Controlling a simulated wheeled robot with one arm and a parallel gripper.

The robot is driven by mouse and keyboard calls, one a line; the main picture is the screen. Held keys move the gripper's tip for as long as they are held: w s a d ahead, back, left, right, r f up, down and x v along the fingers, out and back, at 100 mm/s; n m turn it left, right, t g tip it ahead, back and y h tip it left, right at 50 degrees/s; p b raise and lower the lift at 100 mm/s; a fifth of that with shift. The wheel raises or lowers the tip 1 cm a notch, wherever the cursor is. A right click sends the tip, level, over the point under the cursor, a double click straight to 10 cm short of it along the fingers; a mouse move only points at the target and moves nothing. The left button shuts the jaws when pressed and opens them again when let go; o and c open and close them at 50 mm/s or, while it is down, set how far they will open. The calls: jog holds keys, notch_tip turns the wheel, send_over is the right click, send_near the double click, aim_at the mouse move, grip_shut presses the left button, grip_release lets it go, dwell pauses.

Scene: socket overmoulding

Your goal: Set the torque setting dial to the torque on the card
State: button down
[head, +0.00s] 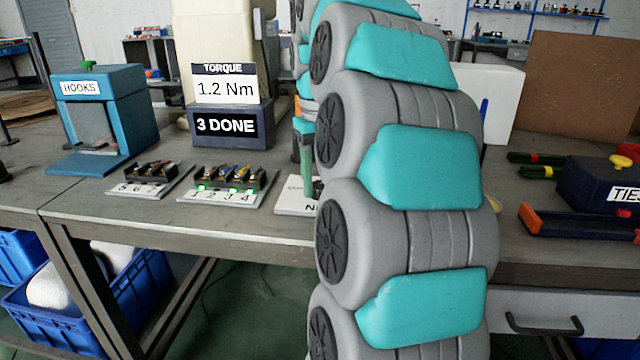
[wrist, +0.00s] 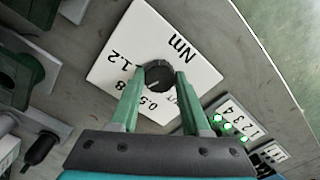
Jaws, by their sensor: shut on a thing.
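The torque card (head: 225,88) in the head view reads "TORQUE 1.2 Nm". The setting dial (wrist: 159,74) is a dark round knob on a white plate (wrist: 180,45) printed with "Nm", 1.2 and 0.5; another figure is partly covered. My gripper (wrist: 158,86) has its green fingers on either side of the knob and is shut on it. Which mark the dial points to is not clear. In the head view the plate (head: 292,208) shows only in part, behind my arm, and the knob is hidden.
A block numbered 1 to 4 (head: 228,184) with green lights stands left of the plate, with a second numbered block (head: 148,185) beyond it. A "3 DONE" display (head: 228,126) is under the card. A blue HOOKS box (head: 105,100) stands left; a TIES box (head: 600,185) right.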

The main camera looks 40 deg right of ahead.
jog(key=m+b, duration=0.1)
jog(key=m, duration=0.3)
jog(key=shift+f+m, duration=0.1)
jog(key=shift+m, duration=0.2)
jog(key=shift+m+b, duration=0.4)
jog(key=shift+m, duration=1.9)
jog(key=shift+c, duration=1.9)
grip_release()
